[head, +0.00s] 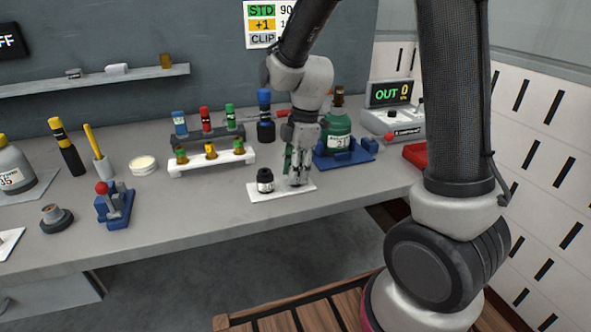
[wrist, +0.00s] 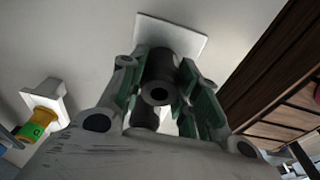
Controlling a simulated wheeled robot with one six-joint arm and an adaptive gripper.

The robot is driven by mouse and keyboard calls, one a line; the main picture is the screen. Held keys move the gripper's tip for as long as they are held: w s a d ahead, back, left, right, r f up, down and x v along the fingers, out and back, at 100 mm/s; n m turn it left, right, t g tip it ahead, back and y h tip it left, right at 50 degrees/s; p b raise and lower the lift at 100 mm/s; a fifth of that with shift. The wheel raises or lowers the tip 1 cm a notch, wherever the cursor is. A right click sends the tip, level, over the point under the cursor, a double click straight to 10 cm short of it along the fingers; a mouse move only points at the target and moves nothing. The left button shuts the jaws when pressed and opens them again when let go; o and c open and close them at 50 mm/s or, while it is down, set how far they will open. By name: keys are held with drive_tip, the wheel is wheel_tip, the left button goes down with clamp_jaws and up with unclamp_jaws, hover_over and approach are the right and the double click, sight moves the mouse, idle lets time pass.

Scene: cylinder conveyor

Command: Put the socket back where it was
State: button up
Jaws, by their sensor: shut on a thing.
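My gripper (head: 298,178) points down over the right part of a small white mat (head: 279,195) near the bench's front. In the wrist view, my gripper (wrist: 159,85) has its green-padded fingers on both sides of a dark hollow cylinder, the socket (wrist: 158,94), and is shut on it. The socket's round hole faces the camera. In the head view the fingers hide it. The white mat (wrist: 185,37) shows just beyond. I cannot tell whether the socket touches the mat.
A black banded cylinder (head: 265,181) stands on the mat, left of my fingers. Behind are a white rack (head: 238,157) with several plugs, a grey rack (head: 222,135), a blue-black bottle (head: 265,122) and a green bottle (head: 338,130) on a blue base. Bench front-left of the mat is clear.

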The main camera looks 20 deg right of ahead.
drive_tip(key=shift+f, duration=0.15)
drive_tip(key=o, duration=1.1)
drive_tip(key=shift+c, duration=0.2)
wheel_tip(320, 180, up, 12)
drive_tip(key=d, duration=0.2)
drive_tip(key=s+d+r+m+t+h, duration=0.1)
drive_tip(key=s+d+r+m+t, duration=0.1)
drive_tip(key=s+d+m, duration=0.4)
drive_tip(key=s+d+r+m+t, duration=0.2)
drive_tip(key=s+d+m, duration=0.5)
drive_tip(key=s+m, duration=0.5)
drive_tip(key=shift+s+r+h, duration=0.4)
drive_tip(key=shift+s+r, duration=0.1)
drive_tip(key=shift+r, duration=0.2)
